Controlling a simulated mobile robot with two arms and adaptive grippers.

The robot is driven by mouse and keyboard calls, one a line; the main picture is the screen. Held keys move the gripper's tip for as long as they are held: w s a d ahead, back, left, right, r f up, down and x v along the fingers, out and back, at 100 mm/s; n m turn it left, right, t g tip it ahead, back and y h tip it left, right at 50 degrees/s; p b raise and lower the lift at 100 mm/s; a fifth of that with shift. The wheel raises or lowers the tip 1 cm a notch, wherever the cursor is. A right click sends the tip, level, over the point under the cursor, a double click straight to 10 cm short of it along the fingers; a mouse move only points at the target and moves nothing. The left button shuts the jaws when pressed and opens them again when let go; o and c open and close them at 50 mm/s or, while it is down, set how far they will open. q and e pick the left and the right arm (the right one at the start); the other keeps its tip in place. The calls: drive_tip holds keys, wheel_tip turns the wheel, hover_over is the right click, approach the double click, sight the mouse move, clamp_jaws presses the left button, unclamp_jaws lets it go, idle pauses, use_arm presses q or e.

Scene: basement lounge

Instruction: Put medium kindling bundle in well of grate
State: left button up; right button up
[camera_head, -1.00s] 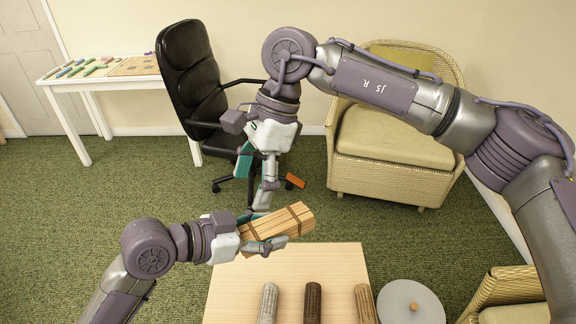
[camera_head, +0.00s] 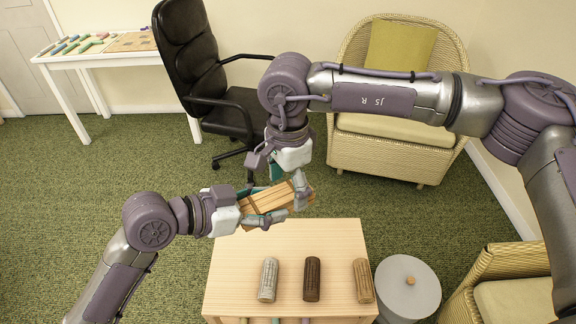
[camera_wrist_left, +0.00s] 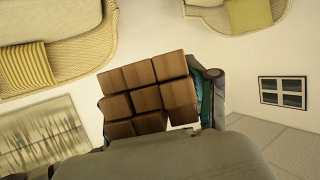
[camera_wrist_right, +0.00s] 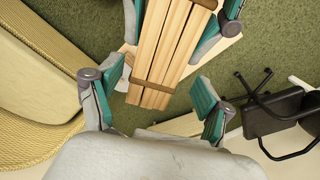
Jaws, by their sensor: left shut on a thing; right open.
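The kindling bundle (camera_head: 262,203), pale wooden sticks tied with brown bands, is held above the near floor, just beyond the table's far edge. My left gripper (camera_head: 262,212) is shut on it. In the left wrist view the block of stick ends (camera_wrist_left: 150,92) fills the middle, beside a teal finger. My right gripper (camera_head: 288,183) is open at the bundle's right end. In the right wrist view its teal fingers stand apart on either side of the bundle (camera_wrist_right: 160,55), with gaps visible. I cannot make out a grate in any view.
A light wooden table (camera_head: 235,255) bears a grey roll (camera_head: 268,280), a dark brown roll (camera_head: 312,280) and a tan roll (camera_head: 362,281). A round grey knobbed piece (camera_head: 408,290) stands right of it. A black office chair (camera_head: 190,70) and wicker armchair (camera_head: 395,155) stand behind.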

drive_tip(key=shift+f, duration=0.7)
drive_tip(key=c, duration=1.2)
use_arm(q)
drive_tip(key=o, duration=1.3)
use_arm(e)
drive_tip(key=shift+c, duration=1.2)
use_arm(q)
drive_tip(key=shift+o, duration=0.2)
